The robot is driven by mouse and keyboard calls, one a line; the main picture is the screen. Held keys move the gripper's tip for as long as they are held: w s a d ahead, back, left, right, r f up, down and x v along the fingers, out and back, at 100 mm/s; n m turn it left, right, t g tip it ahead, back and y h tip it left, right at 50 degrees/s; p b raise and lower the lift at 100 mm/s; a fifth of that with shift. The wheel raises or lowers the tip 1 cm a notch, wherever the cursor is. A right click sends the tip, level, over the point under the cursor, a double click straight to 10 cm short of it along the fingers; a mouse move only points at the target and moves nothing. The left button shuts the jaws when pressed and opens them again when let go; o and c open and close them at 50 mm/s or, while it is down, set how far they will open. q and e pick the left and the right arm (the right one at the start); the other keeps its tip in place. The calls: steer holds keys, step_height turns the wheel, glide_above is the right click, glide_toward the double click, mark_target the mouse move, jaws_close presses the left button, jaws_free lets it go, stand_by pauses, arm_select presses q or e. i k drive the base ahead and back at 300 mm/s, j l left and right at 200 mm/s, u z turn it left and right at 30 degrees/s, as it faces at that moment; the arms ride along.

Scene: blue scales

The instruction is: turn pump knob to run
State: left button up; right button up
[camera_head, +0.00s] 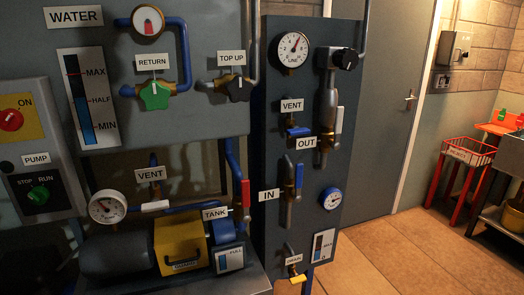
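The pump knob (39,195) is a round green knob on a dark plate at the far left. The words STOP and RUN stand above it, STOP to the left and RUN to the right. It is too small to tell clearly which word it points at. The plate sits on a grey control box (52,217) below a PUMP label (36,159). Neither of my grippers shows in this view, and nothing covers the knob.
Above the knob, the same box bears a red ON switch (11,120) on yellow. To the right are a pressure gauge (107,206), pump motor (120,254), yellow guard (181,240) and valve panel (262,160). Open tiled floor (410,255) lies at the lower right.

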mark_target(38, 195)
steer(key=u, duration=1.35)
